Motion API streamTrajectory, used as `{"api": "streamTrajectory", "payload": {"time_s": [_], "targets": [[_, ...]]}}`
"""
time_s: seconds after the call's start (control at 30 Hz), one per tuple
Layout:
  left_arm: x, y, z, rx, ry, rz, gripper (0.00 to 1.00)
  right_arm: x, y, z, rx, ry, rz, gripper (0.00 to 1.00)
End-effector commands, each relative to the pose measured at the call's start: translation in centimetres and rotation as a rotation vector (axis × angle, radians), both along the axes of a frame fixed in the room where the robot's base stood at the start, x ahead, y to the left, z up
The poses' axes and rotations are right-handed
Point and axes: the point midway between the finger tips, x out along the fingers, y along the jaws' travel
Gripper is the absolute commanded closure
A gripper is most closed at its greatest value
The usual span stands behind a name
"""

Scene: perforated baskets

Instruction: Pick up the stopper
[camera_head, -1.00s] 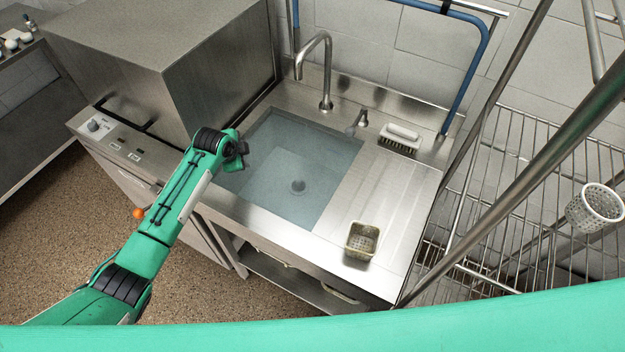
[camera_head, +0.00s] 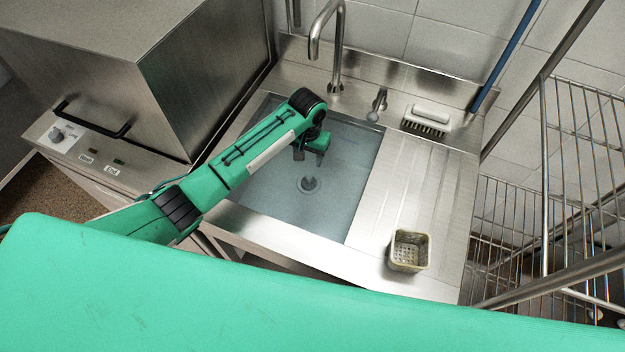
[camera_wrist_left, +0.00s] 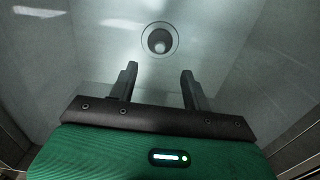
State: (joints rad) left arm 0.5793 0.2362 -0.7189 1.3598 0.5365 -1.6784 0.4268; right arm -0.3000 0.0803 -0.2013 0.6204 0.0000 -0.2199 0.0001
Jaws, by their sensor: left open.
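The stopper (camera_head: 308,184) is a small round dark piece at the drain in the floor of the sink (camera_head: 353,200), seen through bluish water. In the left wrist view the stopper (camera_wrist_left: 159,40) sits inside a round drain ring, ahead of my fingertips. My left gripper (camera_head: 310,158) is over the basin, just behind the drain in the head view. Its two dark fingers (camera_wrist_left: 160,75) are apart, with nothing between them. I cannot tell how high the fingers are above the stopper. My right gripper is not in view.
A small perforated basket (camera_head: 409,250) stands on the drainboard right of the sink. A brush (camera_head: 426,121) lies behind it by the wall. A tall faucet (camera_head: 337,45) rises at the sink's back edge. A steel box machine (camera_head: 150,60) stands left, and a wire rack (camera_head: 585,150) right.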

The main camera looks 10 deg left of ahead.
Motion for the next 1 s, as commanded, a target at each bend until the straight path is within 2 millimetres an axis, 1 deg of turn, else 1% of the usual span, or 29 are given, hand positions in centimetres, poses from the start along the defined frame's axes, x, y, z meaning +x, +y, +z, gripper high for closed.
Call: {"api": "streamTrajectory", "payload": {"time_s": [0.1,0.2,0.3,0.57,0.83,1.0], "targets": [[-0.1,0.0,-2.5,0.002,0.004,0.001,0.51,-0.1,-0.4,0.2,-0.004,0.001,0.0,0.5],[-0.1,0.1,-4.4,0.002,0.004,0.0,0.51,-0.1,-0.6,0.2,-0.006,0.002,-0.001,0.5],[0.0,0.0,-5.9,0.0,0.002,-0.001,0.51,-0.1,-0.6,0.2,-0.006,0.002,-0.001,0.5],[0.1,0.0,-7.5,0.0,0.001,-0.002,0.51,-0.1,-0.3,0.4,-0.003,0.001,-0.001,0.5],[0.4,-0.1,-10.9,0.001,0.002,-0.003,0.51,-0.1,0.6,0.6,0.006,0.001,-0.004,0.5],[0.4,-0.1,-12.0,0.0,0.0,-0.002,0.51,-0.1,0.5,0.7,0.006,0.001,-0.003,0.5]]}}
